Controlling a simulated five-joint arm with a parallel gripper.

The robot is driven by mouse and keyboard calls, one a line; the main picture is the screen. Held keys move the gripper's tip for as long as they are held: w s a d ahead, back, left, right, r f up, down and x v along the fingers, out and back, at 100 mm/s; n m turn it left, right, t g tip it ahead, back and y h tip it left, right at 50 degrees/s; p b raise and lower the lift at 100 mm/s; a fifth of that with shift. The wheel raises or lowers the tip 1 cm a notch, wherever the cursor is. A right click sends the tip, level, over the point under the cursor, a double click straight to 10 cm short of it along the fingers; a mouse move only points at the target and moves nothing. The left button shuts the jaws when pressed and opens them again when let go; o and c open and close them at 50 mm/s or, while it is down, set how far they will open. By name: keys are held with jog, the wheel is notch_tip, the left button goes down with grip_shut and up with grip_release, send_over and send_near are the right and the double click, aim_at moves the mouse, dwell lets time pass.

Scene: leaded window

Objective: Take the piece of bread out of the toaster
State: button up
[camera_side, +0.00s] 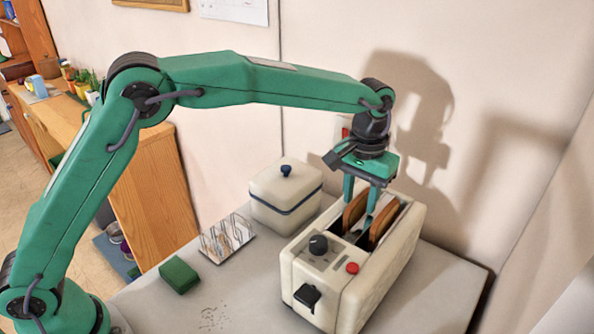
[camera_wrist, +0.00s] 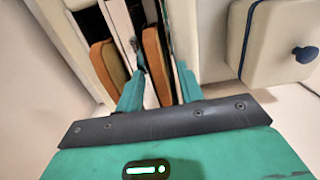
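The cream toaster (camera_side: 378,285) stands on the table with two brown bread slices upright in its slots. One slice (camera_side: 355,211) is on the left and the other (camera_side: 384,224) on the right; both tops stick out. My gripper (camera_side: 361,200) points down over the toaster, fingers apart, one on each side of the left slice. In the wrist view my gripper (camera_wrist: 159,75) has that slice (camera_wrist: 156,65) between its fingers, and the other slice (camera_wrist: 108,68) lies outside them. Whether the fingers touch the slice, I cannot tell. The lower parts of the slices are hidden in the slots.
A cream lidded box (camera_side: 286,197) with a blue knob stands left of the toaster. A metal toast rack (camera_side: 227,238) and a green sponge (camera_side: 179,275) are further left, with crumbs in front. The wall (camera_side: 480,120) is close behind the toaster.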

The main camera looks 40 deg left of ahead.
grip_shut()
jog(key=shift+r, duration=0.15)
notch_tip(320, 180, up, 10)
dwell(0.9)
dwell(0.5)
